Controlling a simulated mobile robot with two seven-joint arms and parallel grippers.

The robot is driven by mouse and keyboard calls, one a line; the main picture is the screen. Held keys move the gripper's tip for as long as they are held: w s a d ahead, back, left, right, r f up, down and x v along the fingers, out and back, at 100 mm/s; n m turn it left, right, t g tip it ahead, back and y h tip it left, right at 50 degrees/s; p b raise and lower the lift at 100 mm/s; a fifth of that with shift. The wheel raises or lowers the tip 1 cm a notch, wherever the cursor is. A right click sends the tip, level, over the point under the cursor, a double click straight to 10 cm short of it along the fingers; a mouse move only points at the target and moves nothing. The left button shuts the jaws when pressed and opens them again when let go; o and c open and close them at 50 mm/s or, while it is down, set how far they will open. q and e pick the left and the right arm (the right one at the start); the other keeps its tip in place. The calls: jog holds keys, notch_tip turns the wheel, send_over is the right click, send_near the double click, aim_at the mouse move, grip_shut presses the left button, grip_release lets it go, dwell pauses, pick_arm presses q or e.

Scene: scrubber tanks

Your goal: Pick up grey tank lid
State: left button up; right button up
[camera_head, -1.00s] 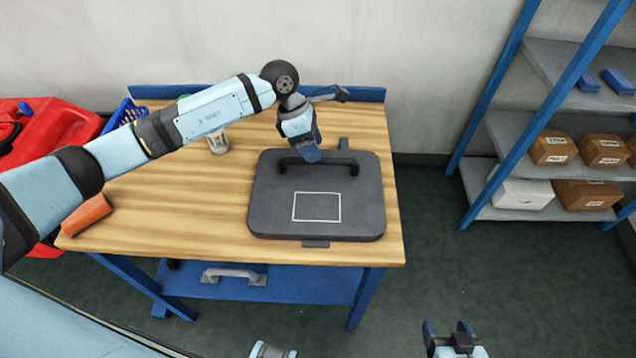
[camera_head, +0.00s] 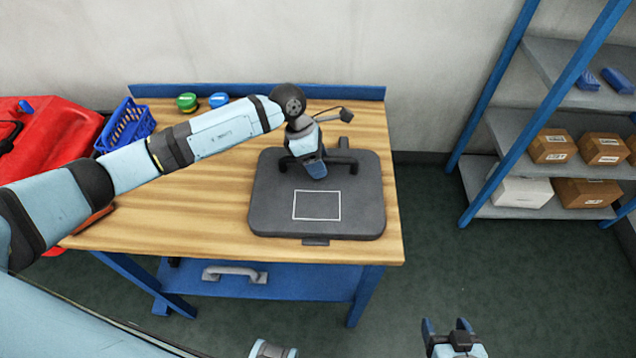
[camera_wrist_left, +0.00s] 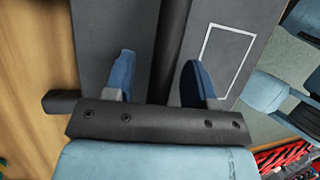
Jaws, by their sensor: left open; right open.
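The grey tank lid (camera_head: 350,222) lies flat on the wooden workbench. It has a white rectangle outline on its top and a dark bar handle (camera_head: 343,161) along its far side. My left gripper (camera_head: 317,170) is over the handle, pointing down. In the left wrist view the open fingers of my left gripper (camera_wrist_left: 155,80) stand on either side of the handle bar (camera_wrist_left: 172,50), apart from it. The lid (camera_wrist_left: 235,25) fills much of that view. My right gripper (camera_head: 448,330) is open and empty, low in front of the bench.
The workbench (camera_head: 190,215) has a green-capped item (camera_head: 187,102) and a blue-capped item (camera_head: 218,99) at the back. A blue basket (camera_head: 125,127) and a red machine (camera_head: 45,140) stand at left. A shelf (camera_head: 510,210) with boxes is at right. The floor between is clear.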

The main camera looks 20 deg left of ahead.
pick_arm(q)
jog(key=shift+f, duration=0.15)
jog(key=shift+c, duration=0.5)
grip_shut()
